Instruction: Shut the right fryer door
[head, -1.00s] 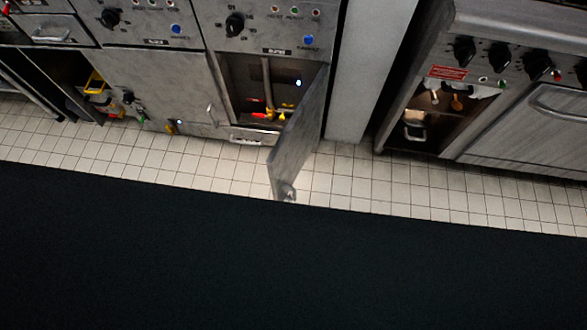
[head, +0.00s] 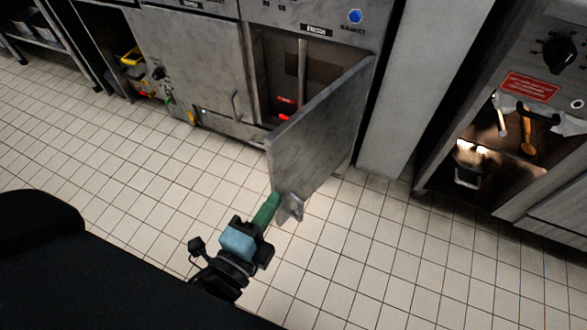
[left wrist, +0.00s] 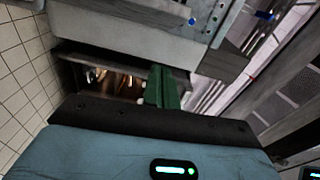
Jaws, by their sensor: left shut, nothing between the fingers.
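The right fryer door (head: 322,132) is a grey metal panel standing open, swung out from the right side of the fryer's lower opening (head: 285,75). Its handle (head: 291,207) is at the low outer corner. My left gripper (head: 272,201) has green fingers, shut and empty, at the door's outer edge beside the handle. I cannot tell whether they touch. In the left wrist view the green fingers (left wrist: 161,88) show close together, with a grey panel beyond them. My right gripper is not in view.
The left fryer door (head: 195,65) looks closed. A grey pillar (head: 425,90) stands right of the open door. Further right is a cabinet with hanging utensils (head: 515,120) and a red label (head: 530,87). The tiled floor (head: 130,150) is clear.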

